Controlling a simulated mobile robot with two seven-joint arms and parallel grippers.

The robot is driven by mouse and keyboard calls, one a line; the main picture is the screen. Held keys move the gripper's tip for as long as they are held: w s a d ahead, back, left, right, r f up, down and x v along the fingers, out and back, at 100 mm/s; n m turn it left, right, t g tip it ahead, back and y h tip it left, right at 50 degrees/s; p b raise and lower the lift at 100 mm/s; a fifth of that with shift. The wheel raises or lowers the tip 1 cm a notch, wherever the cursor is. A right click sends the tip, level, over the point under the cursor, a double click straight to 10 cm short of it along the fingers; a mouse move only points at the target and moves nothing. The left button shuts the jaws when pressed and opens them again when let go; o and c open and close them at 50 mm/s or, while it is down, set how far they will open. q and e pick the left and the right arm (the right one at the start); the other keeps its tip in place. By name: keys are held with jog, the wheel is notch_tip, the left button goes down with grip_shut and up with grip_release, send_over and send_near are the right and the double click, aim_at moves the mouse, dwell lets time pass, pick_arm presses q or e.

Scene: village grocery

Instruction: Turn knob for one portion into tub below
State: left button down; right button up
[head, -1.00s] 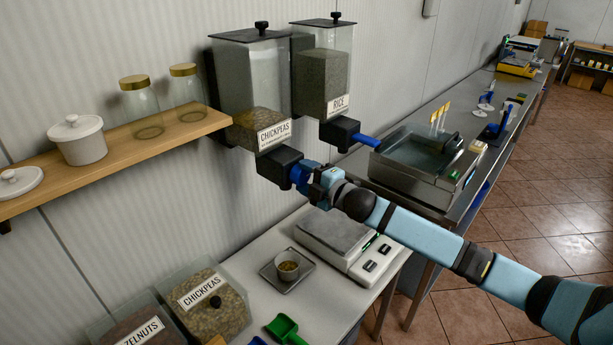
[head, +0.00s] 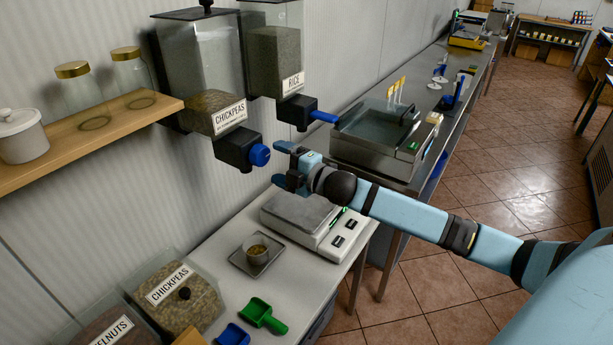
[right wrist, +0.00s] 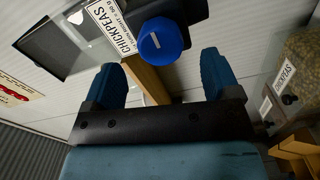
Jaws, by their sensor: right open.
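The chickpea dispenser (head: 200,75) hangs on the wall, partly filled, with a blue knob (head: 260,155) on its black outlet. The knob also shows in the right wrist view (right wrist: 160,41), with a pale mark line on its face. A small tub (head: 257,249) with some chickpeas in it stands on a square tray (head: 240,263) below. My right gripper (head: 279,164) is open and empty, just right of the knob and apart from it. In the right wrist view its two fingers (right wrist: 164,82) are spread, with the knob beyond them. My left gripper is not in view.
A rice dispenser (head: 276,55) with a blue lever hangs beside the chickpea one. A scale (head: 299,215) stands right of the tray. Bins of chickpeas (head: 195,305) and hazelnuts, a green scoop (head: 262,315) and a blue scoop (head: 232,335) are at the front. A wooden shelf (head: 120,125) holds jars.

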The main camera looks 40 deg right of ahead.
jog(key=b+v, duration=0.1)
jog(key=v, duration=0.8)
jog(key=shift+b, duration=0.4)
jog(key=shift+s, duration=0.1)
dwell(0.3)
jog(key=s+a+f+m+g+h+p, duration=0.1)
jog(key=s+a+f+m, duration=0.25)
jog(key=f, duration=0.45)
jog(key=s+a+f+m+g+h, duration=0.15)
jog(key=s+f+m, duration=0.25)
jog(key=f, duration=0.4)
jog(key=s+a+f+m+g+p, duration=0.1)
jog(key=s+a+f+m+g, duration=0.2)
jog(key=s+a+f+m, duration=0.6)
jog(key=s+a+f, duration=0.4)
jog(key=s, duration=0.1)
jog(key=shift+s+a+f+p, duration=0.2)
jog(key=shift+s+f+p, duration=0.1)
jog(key=shift+s+f, duration=0.1)
jog(key=shift+g, duration=0.25)
